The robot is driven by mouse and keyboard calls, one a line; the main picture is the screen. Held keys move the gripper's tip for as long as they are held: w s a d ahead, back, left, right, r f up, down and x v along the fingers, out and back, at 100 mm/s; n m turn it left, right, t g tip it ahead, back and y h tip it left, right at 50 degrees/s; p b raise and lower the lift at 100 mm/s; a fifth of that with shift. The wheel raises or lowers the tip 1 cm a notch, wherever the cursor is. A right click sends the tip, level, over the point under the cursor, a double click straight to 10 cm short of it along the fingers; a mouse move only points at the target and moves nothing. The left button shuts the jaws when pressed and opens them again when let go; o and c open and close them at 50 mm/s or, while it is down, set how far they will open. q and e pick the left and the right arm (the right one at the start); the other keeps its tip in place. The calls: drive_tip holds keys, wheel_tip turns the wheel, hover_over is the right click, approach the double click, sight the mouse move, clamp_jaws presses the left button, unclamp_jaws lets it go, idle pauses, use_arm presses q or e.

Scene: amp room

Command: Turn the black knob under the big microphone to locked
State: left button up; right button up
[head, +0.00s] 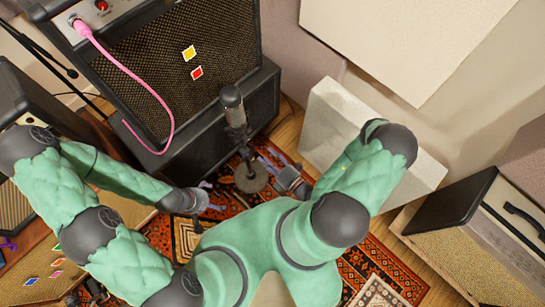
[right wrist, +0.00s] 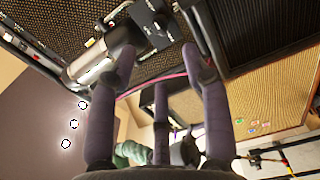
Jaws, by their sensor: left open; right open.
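The big microphone (head: 232,105) stands upright on a stand with a round base (head: 250,180) in the head view. In the right wrist view the grey microphone body (right wrist: 92,66) lies slanted at upper left, joined to a black mount (right wrist: 151,22) with small white marks. The black knob seems to be part of this mount; its setting cannot be read. My right gripper (head: 266,162) is open beside the stand, to its right. Its purple fingers (right wrist: 160,50) reach toward the mount from below, with nothing held. My left gripper (head: 208,195) is open and empty, left of the stand base.
A large amplifier (head: 215,55) with a pink cable (head: 140,85) stands behind the microphone. A pale slab (head: 345,120) is close to my right arm. Another amplifier (head: 470,265) is at lower right. A patterned rug (head: 385,270) covers the floor.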

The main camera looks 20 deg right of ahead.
drive_tip(key=shift+v, duration=1.05)
